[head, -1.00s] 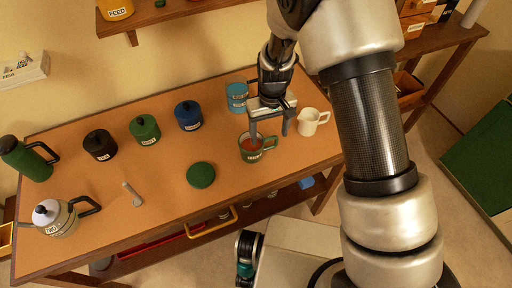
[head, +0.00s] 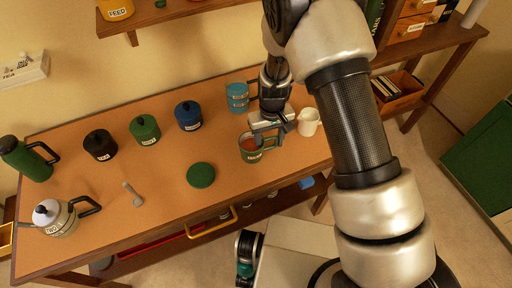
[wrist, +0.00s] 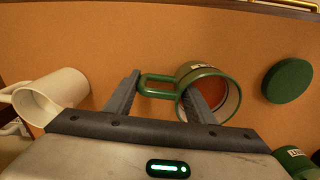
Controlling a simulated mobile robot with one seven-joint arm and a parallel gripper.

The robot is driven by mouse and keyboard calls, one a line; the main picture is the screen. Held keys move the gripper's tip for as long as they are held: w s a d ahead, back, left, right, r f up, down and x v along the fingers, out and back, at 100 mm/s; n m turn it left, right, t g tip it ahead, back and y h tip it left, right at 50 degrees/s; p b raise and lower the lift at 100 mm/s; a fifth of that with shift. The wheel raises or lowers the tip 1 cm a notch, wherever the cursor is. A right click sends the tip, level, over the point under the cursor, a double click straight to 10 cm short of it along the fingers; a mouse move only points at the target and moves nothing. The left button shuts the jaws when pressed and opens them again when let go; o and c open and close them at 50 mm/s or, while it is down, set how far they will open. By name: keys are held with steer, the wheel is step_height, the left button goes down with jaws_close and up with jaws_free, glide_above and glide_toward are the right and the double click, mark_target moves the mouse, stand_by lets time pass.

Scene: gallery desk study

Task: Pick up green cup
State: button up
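The green cup (head: 250,155) stands upright on the desk, with a label on its side and a red-orange filling. Its handle points right in the head view and left in the wrist view, where the cup (wrist: 224,88) is seen from above. My gripper (head: 269,138) is open at the cup's handle side. In the wrist view, my gripper's (wrist: 161,80) left finger is beyond the handle's outer end. The right finger overlaps the cup's opening, so the handle lies between them. I cannot tell whether either finger touches the cup.
A white jug (head: 308,122) stands close to the right of my gripper. A round green disc (head: 201,175) lies to the left. Blue (head: 188,115), green (head: 145,128) and black (head: 100,145) lidded jars stand farther left.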

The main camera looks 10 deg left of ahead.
steer(key=c, duration=0.4)
steer(key=shift+r, duration=0.1)
step_height(320, 180, up, 10)
steer(key=shift+f, duration=0.1)
steer(key=shift+s, duration=0.1)
stand_by(0.3)
